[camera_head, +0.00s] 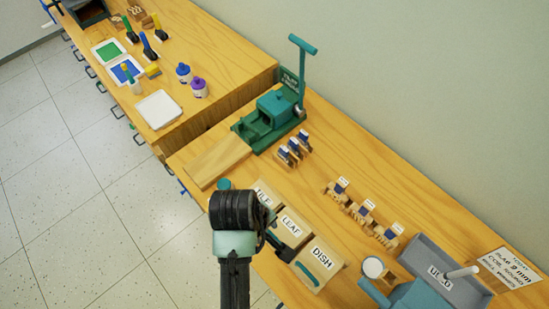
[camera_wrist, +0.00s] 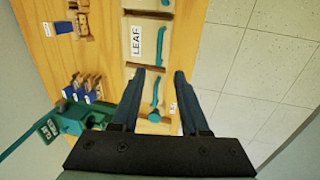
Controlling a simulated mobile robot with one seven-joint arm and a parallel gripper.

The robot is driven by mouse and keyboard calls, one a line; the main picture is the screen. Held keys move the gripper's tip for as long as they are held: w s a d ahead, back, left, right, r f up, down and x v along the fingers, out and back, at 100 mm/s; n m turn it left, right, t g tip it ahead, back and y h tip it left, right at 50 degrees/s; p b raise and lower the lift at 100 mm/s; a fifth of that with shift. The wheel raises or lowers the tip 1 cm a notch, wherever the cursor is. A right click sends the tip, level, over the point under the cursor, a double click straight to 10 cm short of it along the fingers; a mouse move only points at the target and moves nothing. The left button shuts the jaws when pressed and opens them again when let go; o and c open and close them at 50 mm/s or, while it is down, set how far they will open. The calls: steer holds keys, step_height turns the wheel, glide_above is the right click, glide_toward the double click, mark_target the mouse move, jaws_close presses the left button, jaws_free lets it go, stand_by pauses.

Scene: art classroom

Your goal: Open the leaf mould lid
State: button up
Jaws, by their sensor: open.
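The leaf mould (camera_head: 290,226) is a light wooden block with a white LEAF label, between the TILE mould (camera_head: 264,192) and the DISH mould (camera_head: 317,264). In the wrist view the leaf mould (camera_wrist: 148,57) lies just beyond my fingertips, its lid apparently shut. A teal handle (camera_wrist: 160,45) runs along one side of it. My gripper (camera_wrist: 160,71) is open and empty, its fingers pointing towards the leaf mould. A second teal handle, on the TILE mould, shows between the fingers.
A teal press (camera_head: 268,118) with a tall lever stands behind the moulds. Small wooden stamps (camera_head: 293,150) and several wooden pieces (camera_head: 362,212) stand to the right. A grey tray (camera_head: 447,270) lies at lower right. Tiled floor (camera_head: 110,200) is open on the left.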

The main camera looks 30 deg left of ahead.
mark_target(274, 237)
steer(key=f, duration=0.3)
steer(key=w+f, duration=0.1)
steer(key=f, duration=0.3)
steer(key=w+f, duration=0.1)
steer(key=f, duration=0.3)
steer(key=shift+w+d, duration=0.15)
steer(key=shift+d, duration=0.25)
steer(key=shift+r, duration=0.1)
jaws_close()
steer(key=shift+p, duration=0.3)
stand_by(0.4)
